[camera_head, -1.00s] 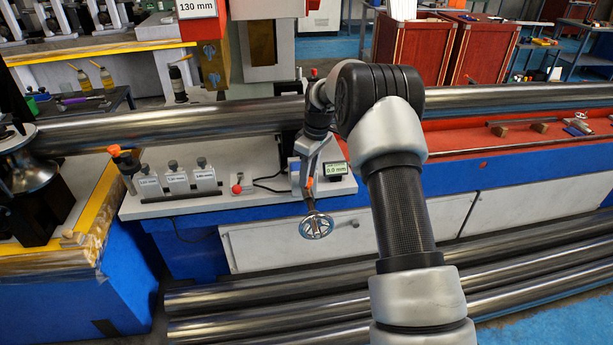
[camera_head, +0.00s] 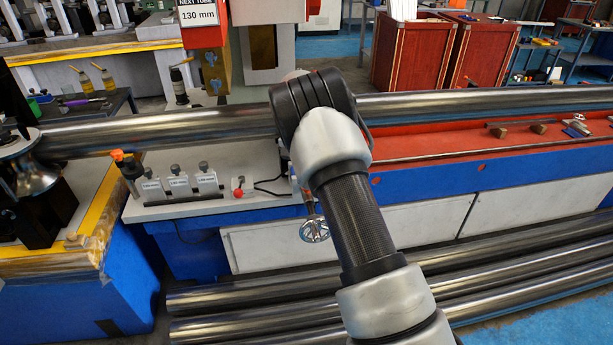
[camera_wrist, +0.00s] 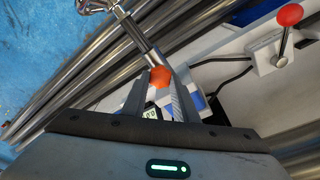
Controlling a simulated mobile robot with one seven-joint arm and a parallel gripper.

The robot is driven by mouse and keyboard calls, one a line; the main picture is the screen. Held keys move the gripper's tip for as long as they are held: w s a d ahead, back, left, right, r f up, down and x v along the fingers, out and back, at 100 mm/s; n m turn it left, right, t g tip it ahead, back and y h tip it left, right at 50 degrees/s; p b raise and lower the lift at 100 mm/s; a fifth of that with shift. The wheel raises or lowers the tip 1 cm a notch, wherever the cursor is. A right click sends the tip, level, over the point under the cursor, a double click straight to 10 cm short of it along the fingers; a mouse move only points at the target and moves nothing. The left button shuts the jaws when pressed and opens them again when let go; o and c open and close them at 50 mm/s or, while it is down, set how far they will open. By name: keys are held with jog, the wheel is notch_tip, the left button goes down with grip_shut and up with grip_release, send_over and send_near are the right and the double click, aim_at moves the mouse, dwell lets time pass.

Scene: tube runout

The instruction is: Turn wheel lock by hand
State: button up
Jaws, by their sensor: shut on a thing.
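The wheel lock, an orange knob (camera_wrist: 160,77) by the handwheel shaft, sits between my fingertips in the wrist view. My gripper (camera_wrist: 158,84) is shut on it. The metal shaft runs from there up and left to the chrome handwheel (camera_wrist: 94,5), cut by the top edge. In the head view the handwheel (camera_head: 314,229) hangs at the front of the white bench top (camera_head: 215,205). My arm hides the gripper and the orange knob there.
A red-knobbed lever (camera_wrist: 290,16) stands to the right in the wrist view, with black cables beside it. A long steel tube (camera_head: 170,130) lies behind the bench top. Several tubes (camera_head: 250,283) lie low in front. Labelled blocks (camera_head: 180,186) stand left of the lever.

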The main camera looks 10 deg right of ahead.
jog(key=o, duration=0.8)
jog(key=shift+r, duration=0.1)
jog(key=shift+r+p, duration=0.55)
jog(key=shift+r, duration=0.4)
